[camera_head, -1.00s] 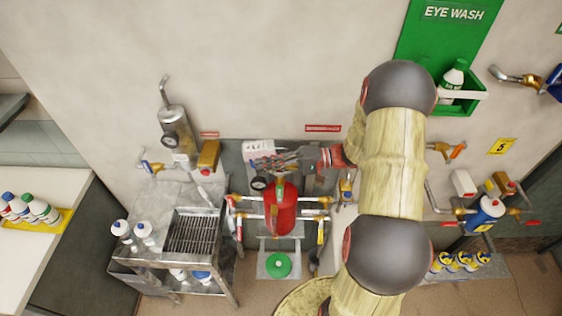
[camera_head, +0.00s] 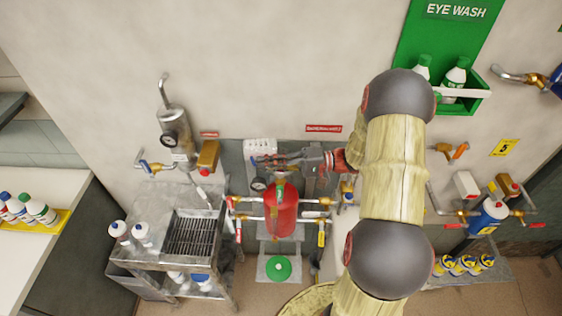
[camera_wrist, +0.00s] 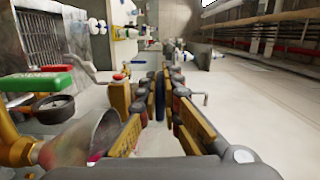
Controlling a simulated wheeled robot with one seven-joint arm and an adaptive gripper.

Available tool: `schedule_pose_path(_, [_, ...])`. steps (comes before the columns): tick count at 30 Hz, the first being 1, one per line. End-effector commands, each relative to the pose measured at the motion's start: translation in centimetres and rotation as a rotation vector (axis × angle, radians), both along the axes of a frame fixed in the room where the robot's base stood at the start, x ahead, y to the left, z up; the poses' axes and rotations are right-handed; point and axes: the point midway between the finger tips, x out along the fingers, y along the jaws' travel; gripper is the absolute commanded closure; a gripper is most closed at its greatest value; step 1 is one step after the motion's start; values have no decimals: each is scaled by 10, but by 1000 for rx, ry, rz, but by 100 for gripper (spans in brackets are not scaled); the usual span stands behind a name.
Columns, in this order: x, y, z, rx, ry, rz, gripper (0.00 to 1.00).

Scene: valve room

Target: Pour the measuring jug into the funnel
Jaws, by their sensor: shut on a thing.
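My gripper (camera_head: 285,160) reaches in from the right, low along the wall above the red tank. In the wrist view, its fingers (camera_wrist: 160,112) are closed around a narrow blue upright part (camera_wrist: 160,96), which I take for the jug's handle. At the fingertips in the head view is a pale piece with dark marks (camera_head: 260,146), likely the measuring jug; its contents cannot be seen. A grey metal funnel (camera_wrist: 88,138) on a brass elbow lies at lower left in the wrist view, beside the left finger.
The red tank (camera_head: 281,210) stands below my gripper, with valves and pipes on both sides. A gauge (camera_head: 258,184) sits near it. A metal cart (camera_head: 150,255) with bottles stands left. A green eye-wash station (camera_head: 440,60) is at upper right.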

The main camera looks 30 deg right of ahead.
Motion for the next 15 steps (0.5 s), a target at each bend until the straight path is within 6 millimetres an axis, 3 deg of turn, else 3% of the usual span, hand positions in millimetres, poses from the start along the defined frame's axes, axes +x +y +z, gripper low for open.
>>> schedule_pose_path(15, [2,-2,0,72,-36,5,100])
